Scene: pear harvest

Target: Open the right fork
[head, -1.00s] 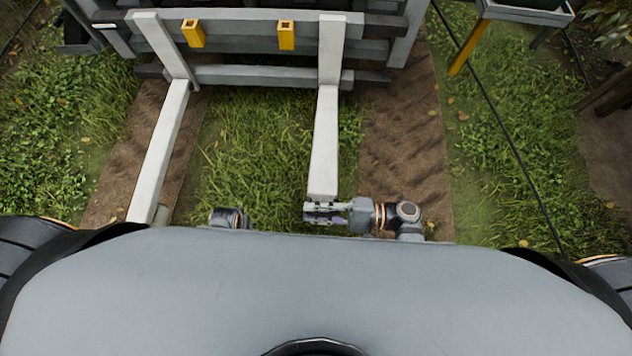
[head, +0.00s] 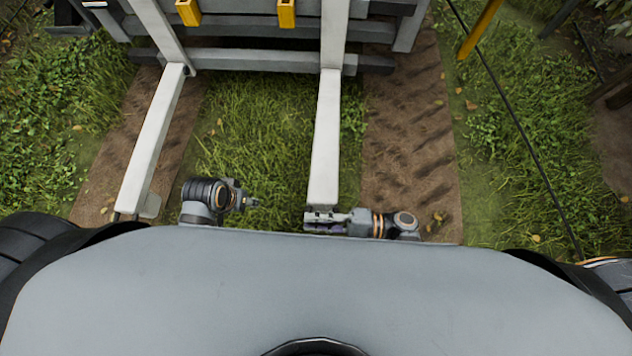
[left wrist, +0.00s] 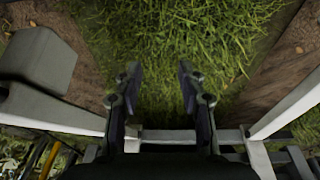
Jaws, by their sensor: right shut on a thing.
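The right fork (head: 325,140) is a long pale bar that runs from the grey carriage toward me. My right gripper (head: 318,218) is shut on its near end. The left fork (head: 155,135) is a similar pale bar, angled outward to the left at its near end. My left gripper (head: 250,202) hangs over the grass between the forks, touching neither. In the left wrist view its two dark fingers (left wrist: 160,85) are apart with only grass between them. Pale bars show at both sides there.
The grey carriage (head: 250,60) with yellow brackets (head: 287,13) stands ahead. Bare soil strips (head: 408,130) lie under and beside the forks. A yellow post (head: 480,28) and a dark line (head: 515,125) are at the right. Grass (head: 250,130) between the forks is open.

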